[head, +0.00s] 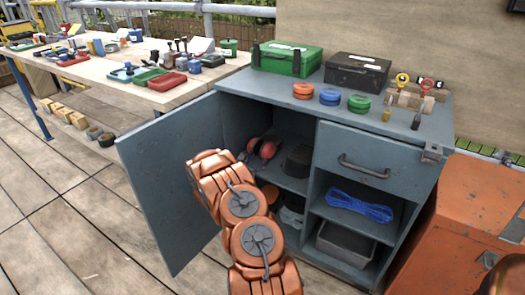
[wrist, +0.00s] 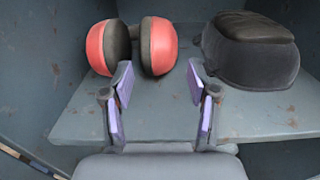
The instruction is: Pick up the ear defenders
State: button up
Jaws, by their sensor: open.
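The ear defenders (head: 262,147) have red cups and lie on the upper shelf inside the open left side of the grey-blue cabinet. In the wrist view the ear defenders (wrist: 158,46) show two red cups with dark pads facing each other, beyond my fingertips and a little left of centre. My gripper (wrist: 160,82) is open and empty, with its purple-padded fingers apart in front of the cups.
A dark rounded object (wrist: 250,48) sits on the shelf (wrist: 260,112) right of the ear defenders; it also shows in the head view (head: 298,160). The cabinet door (head: 165,180) stands open at left. Blue rope (head: 358,206) and a grey bin (head: 345,243) fill the right compartments.

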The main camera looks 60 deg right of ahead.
aim_at(270, 148)
jog(key=shift+w+d+b, duration=0.15)
jog(key=shift+d+b, duration=0.3)
jog(key=shift+d, duration=2.1)
jog(key=shift+w+d+b, duration=0.1)
jog(key=shift+d+b, duration=0.35)
jog(key=shift+d, duration=2.1)
jog(key=shift+c, duration=0.2)
jog(key=c, duration=1)
jog(key=shift+o, duration=0.2)
jog(key=shift+r, duration=0.15)
